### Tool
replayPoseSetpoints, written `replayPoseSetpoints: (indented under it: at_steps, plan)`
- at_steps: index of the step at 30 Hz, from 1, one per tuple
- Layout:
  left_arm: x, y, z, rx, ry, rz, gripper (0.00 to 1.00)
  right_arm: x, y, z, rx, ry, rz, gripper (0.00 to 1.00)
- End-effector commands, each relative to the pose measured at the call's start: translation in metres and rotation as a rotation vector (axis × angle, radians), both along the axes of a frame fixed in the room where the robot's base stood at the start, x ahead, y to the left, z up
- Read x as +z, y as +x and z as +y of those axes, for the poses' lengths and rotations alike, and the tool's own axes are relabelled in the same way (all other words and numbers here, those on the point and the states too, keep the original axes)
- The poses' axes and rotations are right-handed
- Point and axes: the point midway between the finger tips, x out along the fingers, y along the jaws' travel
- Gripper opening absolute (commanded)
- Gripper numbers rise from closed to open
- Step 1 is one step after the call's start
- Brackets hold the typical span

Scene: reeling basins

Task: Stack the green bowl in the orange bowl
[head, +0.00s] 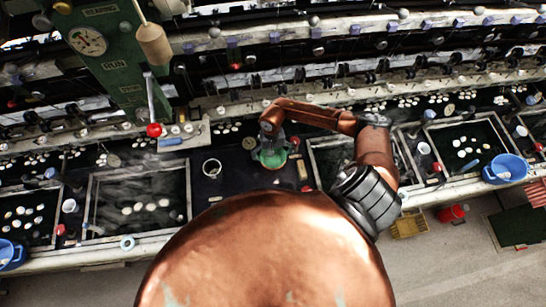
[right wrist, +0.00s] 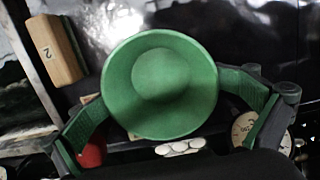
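The green bowl (head: 272,159) is at the middle of the dark counter in the head view, under my right gripper (head: 272,147). In the right wrist view the round green bowl (right wrist: 160,82) fills the space between the green-padded fingers of my right gripper (right wrist: 163,92). Both pads meet its sides, so the gripper looks shut on it. Whether the bowl is lifted or rests on the counter I cannot tell. I cannot make out an orange bowl in either view; it may be hidden. My left gripper is not in view.
A wooden block marked 2 (right wrist: 55,50) is nearby. Framed basins (head: 139,202) with white cocoons flank the dark counter. A blue basin (head: 505,169) is far right.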

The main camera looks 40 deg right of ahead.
Motion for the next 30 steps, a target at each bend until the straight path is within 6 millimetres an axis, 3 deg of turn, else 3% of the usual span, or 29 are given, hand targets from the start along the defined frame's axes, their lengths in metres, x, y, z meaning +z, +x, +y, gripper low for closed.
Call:
replayPoseSetpoints:
  at_steps: [5, 18, 24, 30]
  plan:
    - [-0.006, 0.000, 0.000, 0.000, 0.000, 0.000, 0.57, 0.016, 0.004, -0.003, 0.001, -0.003, -0.005, 0.92]
    - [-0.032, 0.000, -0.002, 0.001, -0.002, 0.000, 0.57, 0.101, 0.013, -0.007, 0.000, -0.003, -0.005, 0.92]
    - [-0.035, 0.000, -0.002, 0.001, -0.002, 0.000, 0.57, 0.119, 0.015, -0.008, 0.000, -0.002, -0.004, 0.92]
    - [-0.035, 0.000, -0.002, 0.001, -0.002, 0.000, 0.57, 0.122, 0.014, -0.008, -0.001, -0.001, -0.003, 0.92]
